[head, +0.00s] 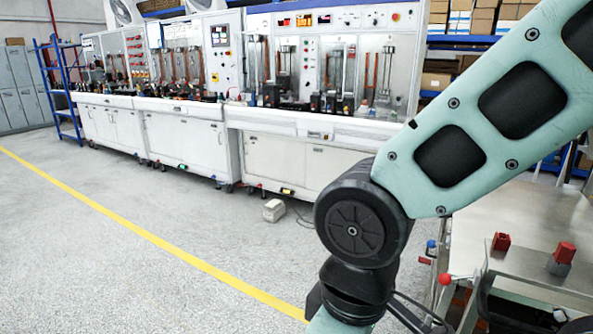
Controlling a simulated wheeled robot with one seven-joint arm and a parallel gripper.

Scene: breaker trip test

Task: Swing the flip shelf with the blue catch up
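A steel cart or bench (505,215) stands at the right, partly behind my arm. A small blue part (431,245) sits at its left edge, close beside my arm; it may be the blue catch, but it is too small to be sure. I cannot make out the flip shelf or tell whether it hangs down; that side is largely covered by my arm. My gripper is not in view; only my pale green and black arm links show, crossing the right half of the picture.
A red ball knob (444,279) and red blocks (501,241) (566,252) are at the cart. White test benches (190,130) line the back. The floor (120,260) at left is clear.

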